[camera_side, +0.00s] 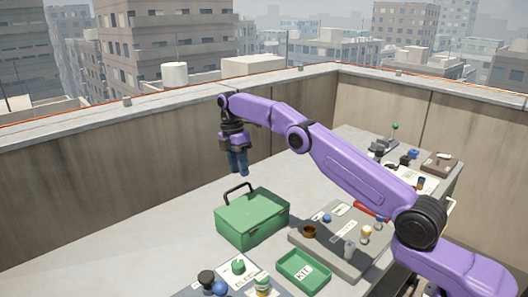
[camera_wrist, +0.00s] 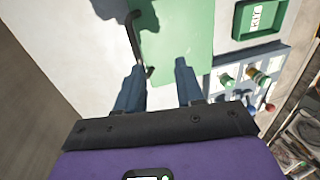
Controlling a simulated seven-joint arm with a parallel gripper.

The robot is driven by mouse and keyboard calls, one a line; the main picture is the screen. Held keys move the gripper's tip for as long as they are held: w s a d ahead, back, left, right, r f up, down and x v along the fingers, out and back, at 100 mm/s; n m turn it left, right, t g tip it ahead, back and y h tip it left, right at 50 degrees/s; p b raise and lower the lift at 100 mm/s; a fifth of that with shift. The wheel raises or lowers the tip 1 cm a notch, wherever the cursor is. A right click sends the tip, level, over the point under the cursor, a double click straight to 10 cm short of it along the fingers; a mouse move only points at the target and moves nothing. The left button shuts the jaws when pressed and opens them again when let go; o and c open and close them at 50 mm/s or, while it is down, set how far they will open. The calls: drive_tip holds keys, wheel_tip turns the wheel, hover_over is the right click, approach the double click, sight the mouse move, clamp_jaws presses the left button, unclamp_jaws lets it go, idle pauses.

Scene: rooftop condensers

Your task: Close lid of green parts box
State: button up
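The green parts box (camera_side: 252,222) stands on the pale work surface left of the middle in the side view. Its lid (camera_side: 256,207) appears to lie flat across the top, with a black handle (camera_side: 238,189) standing up at the far left edge. In the wrist view the flat green top (camera_wrist: 172,42) shows with the dark handle (camera_wrist: 133,36) along its left side. My gripper (camera_side: 238,170) hangs above the handle side of the box, apart from it and pointing down. In the wrist view its two blue fingers (camera_wrist: 160,75) are spread with nothing between them.
A small green KIT tray (camera_side: 303,271) lies right of the box, beside a grey panel (camera_side: 340,258) with several small parts. More knobs and caps sit on a board (camera_side: 232,279) at the front. The surface left of the box is clear. A parapet wall (camera_side: 100,185) runs behind.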

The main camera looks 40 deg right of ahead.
wheel_tip(320, 180, up, 2)
drive_tip(key=shift+s+d, duration=0.1)
drive_tip(key=shift+s, duration=0.05)
idle(0.3)
drive_tip(key=shift+r, duration=0.1)
drive_tip(key=s+r, duration=0.9)
drive_tip(key=s, duration=0.4)
drive_tip(key=shift+s+d+r, duration=0.2)
drive_tip(key=shift+s+d, duration=0.05)
drive_tip(key=shift+s, duration=0.1)
idle(0.6)
idle(0.3)
